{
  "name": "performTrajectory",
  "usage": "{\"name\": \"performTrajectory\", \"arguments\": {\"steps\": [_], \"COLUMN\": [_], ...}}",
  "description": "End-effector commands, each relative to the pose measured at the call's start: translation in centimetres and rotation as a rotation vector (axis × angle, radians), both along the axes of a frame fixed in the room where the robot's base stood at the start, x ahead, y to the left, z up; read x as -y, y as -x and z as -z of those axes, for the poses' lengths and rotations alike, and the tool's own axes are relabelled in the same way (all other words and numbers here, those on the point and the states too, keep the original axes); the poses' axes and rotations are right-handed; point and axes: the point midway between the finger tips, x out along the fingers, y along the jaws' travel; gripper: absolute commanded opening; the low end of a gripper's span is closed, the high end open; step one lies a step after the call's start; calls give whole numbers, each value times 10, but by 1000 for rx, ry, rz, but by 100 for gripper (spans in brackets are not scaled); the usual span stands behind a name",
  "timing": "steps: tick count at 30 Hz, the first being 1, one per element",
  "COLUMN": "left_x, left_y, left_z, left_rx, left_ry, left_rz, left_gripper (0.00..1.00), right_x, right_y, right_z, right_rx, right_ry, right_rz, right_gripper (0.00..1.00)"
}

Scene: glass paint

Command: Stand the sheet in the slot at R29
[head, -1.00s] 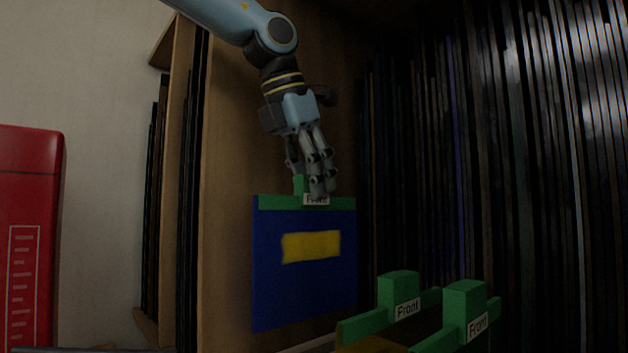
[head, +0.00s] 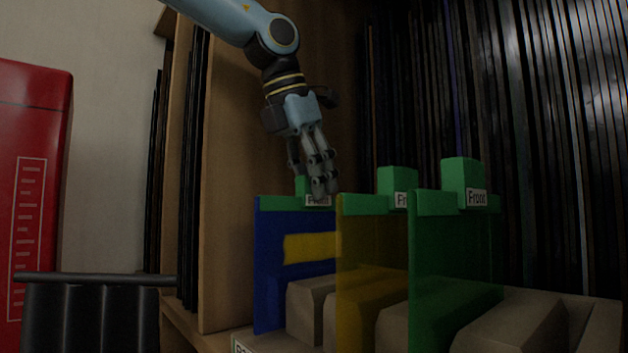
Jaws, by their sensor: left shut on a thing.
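My left gripper (head: 316,190) is shut on the green handle (head: 302,187) of a blue sheet (head: 270,280) with a yellow rectangle. The sheet hangs upright below the fingers, and its "Front" label is partly covered by them. It is over the left end of a beige slotted rack (head: 570,335). A rack block hides its lower right part, and I cannot tell whether its lower edge is in a slot. A slot label at the rack's front is cut off and unreadable as R29. My right gripper is not in view.
A yellow sheet (head: 372,265) and a green sheet (head: 445,250) stand upright in the rack, close to the right. Wooden shelving with dark panels (head: 440,120) is behind. A red box (head: 32,190) and a black ribbed object (head: 90,310) are at the left.

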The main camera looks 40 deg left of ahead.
Motion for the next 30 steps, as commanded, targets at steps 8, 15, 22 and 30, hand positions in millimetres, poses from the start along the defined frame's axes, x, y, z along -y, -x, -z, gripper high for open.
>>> {"name": "performTrajectory", "arguments": {"steps": [8,15,22,30], "left_x": [0,0,0,0], "left_y": [0,-1,0,0], "left_z": [-2,1,5,5], "left_rx": [4,3,3,1], "left_ry": [0,0,1,0], "left_rz": [-1,-1,-1,0], "left_gripper": [0,0,0,0], "right_x": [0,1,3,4], "right_y": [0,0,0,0], "right_z": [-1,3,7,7], "right_rx": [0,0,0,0], "right_ry": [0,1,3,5], "right_rz": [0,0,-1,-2], "right_gripper": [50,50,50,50]}}
